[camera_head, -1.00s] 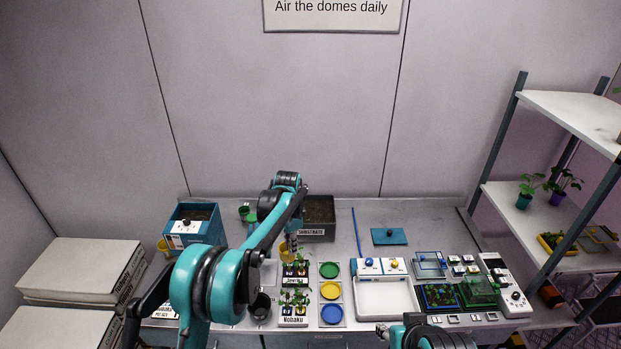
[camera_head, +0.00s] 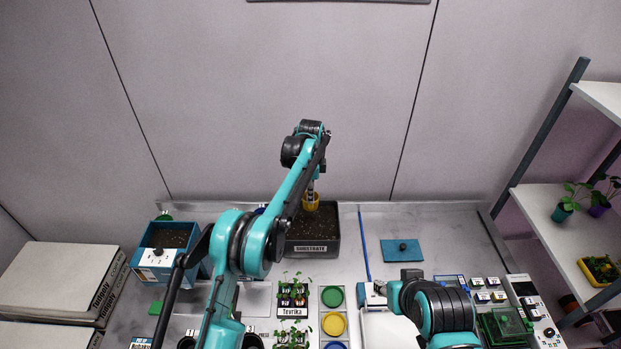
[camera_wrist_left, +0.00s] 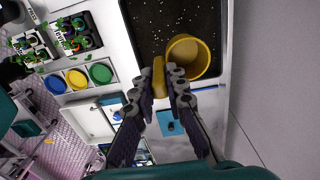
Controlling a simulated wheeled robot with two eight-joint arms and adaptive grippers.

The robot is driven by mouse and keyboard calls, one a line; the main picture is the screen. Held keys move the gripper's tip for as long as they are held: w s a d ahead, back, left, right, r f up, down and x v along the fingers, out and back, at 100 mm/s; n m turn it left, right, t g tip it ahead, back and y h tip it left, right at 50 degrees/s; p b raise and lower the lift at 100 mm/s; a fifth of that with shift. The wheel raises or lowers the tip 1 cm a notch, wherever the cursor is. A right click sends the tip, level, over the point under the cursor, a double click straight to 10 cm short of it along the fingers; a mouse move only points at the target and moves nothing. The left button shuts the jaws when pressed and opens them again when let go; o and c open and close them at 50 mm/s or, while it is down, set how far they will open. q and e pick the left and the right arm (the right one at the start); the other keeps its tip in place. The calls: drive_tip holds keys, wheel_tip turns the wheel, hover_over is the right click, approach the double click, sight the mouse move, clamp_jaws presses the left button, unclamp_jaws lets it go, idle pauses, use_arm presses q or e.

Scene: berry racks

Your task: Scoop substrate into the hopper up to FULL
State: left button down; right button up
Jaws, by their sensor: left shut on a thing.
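My left gripper (camera_head: 312,187) is shut on the handle of a yellow scoop (camera_head: 310,202). The wrist view shows the fingers (camera_wrist_left: 161,76) closed around the handle, with the round yellow cup (camera_wrist_left: 186,58) beside them. The scoop is over the dark substrate bin (camera_head: 313,248), at its back part; I cannot tell if it touches the soil. I see no soil inside the cup. The blue hopper (camera_head: 157,272) stands left of the bin with brown substrate (camera_head: 170,237) in it. Its FULL mark cannot be read.
Potted seedlings (camera_head: 292,292) stand in front of the bin, next to green and yellow discs (camera_head: 333,297). A blue plate (camera_head: 401,251) lies right of the bin, past a thin blue rod (camera_head: 363,243). A plant shelf (camera_head: 550,225) stands at right. The back right of the table is clear.

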use_arm(q)
wheel_tip(320, 180, down, 15)
drive_tip(key=b, duration=0.8)
drive_tip(key=shift+b, duration=0.3)
drive_tip(key=shift+r, duration=0.2)
wheel_tip(320, 180, up, 15)
drive_tip(key=p, duration=0.7)
drive_tip(key=shift+s+p, duration=0.1)
drive_tip(key=shift+p, duration=0.2)
drive_tip(key=shift+f, duration=0.1)
drive_tip(key=shift+f, duration=0.1)
